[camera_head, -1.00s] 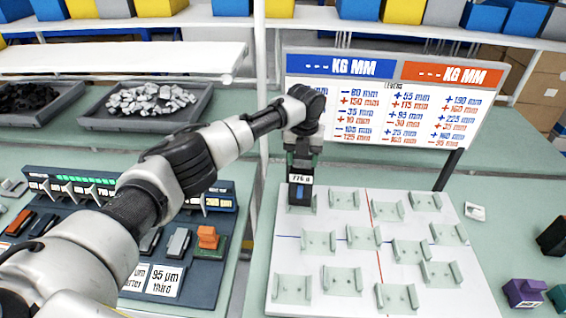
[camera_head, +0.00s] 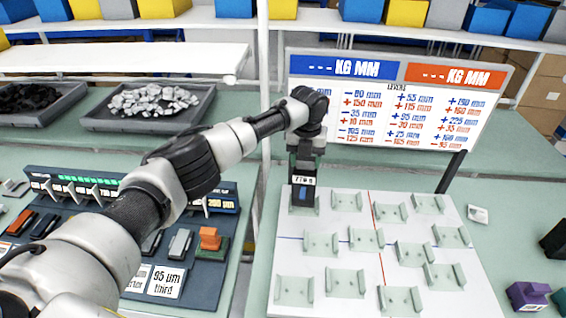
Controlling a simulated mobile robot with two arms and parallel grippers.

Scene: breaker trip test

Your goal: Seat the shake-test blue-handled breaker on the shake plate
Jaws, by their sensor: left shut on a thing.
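My left gripper (camera_head: 304,165) points down over the back left corner of the white shake plate (camera_head: 352,295). It is shut on a dark breaker (camera_head: 304,192) with a label and a small blue part low on its front face. The breaker is upright at the back left cradle, which it mostly hides. I cannot tell whether it rests in the cradle or hangs just above it. Other pale cradles, such as the one at the front middle (camera_head: 345,281), stand empty on the plate. My right gripper is not in view.
A board with blue and red "KG MM" headers (camera_head: 395,100) stands behind the plate. A dark rack (camera_head: 205,270) with breakers and an orange block (camera_head: 210,240) is at left. A purple block (camera_head: 527,295) lies at right. Trays of dark and pale pieces (camera_head: 150,104) sit behind.

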